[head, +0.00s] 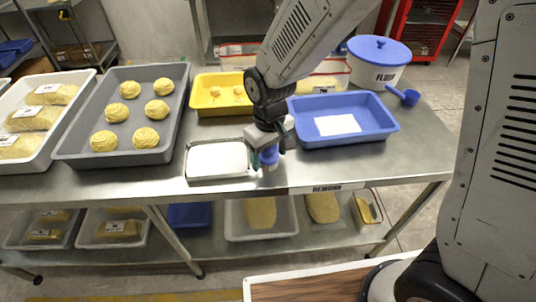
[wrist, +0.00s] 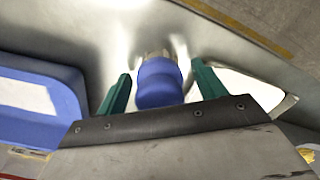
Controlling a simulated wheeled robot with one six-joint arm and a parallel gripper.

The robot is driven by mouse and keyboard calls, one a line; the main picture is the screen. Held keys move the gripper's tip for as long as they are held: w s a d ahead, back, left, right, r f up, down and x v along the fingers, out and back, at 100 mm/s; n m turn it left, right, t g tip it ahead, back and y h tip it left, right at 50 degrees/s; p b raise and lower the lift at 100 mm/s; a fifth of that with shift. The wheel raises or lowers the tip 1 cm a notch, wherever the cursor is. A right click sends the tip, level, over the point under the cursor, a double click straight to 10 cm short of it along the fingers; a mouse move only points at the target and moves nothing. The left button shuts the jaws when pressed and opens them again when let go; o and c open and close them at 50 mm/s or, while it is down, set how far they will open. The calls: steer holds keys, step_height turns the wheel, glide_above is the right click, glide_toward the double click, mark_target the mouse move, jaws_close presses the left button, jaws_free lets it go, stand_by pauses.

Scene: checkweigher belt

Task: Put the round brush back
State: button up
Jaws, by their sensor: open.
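The round brush (head: 269,157) has a blue body and a pale end. It is at the front edge area of the steel table, just right of a small metal tray (head: 188,176) with a white inside. In the wrist view the brush (wrist: 160,84) lies between the two green fingers of my gripper (wrist: 160,78), with a gap on each side. In the head view my gripper (head: 266,152) is over it and partly hides it. My gripper is open. I cannot tell whether the brush touches the table.
A blue tray (head: 377,137) with a white sheet is to the right, a yellow tray (head: 212,107) behind. A grey tray (head: 181,82) of dough pieces is left. A lidded tub (head: 375,76) and blue scoop (head: 404,95) are at the back right. The table front right is bare.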

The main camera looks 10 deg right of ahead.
step_height(320, 180, up, 12)
steer(key=shift+d+f, duration=0.1)
steer(key=s+d+r+m, duration=0.2)
steer(key=s+d+r, duration=0.2)
steer(key=d, duration=0.3)
steer(key=s+d+r+m, duration=0.1)
steer(key=s+d+r, duration=0.3)
steer(key=d, duration=0.2)
steer(key=s+d+m, duration=0.1)
steer(key=s+d, duration=0.2)
steer(key=s, duration=0.2)
steer(key=s+d+r+m+t, duration=0.1)
steer(key=s+d+m, duration=0.1)
steer(key=s+d, duration=0.2)
steer(key=shift+s+r, duration=0.3)
steer(key=shift+s, duration=0.9)
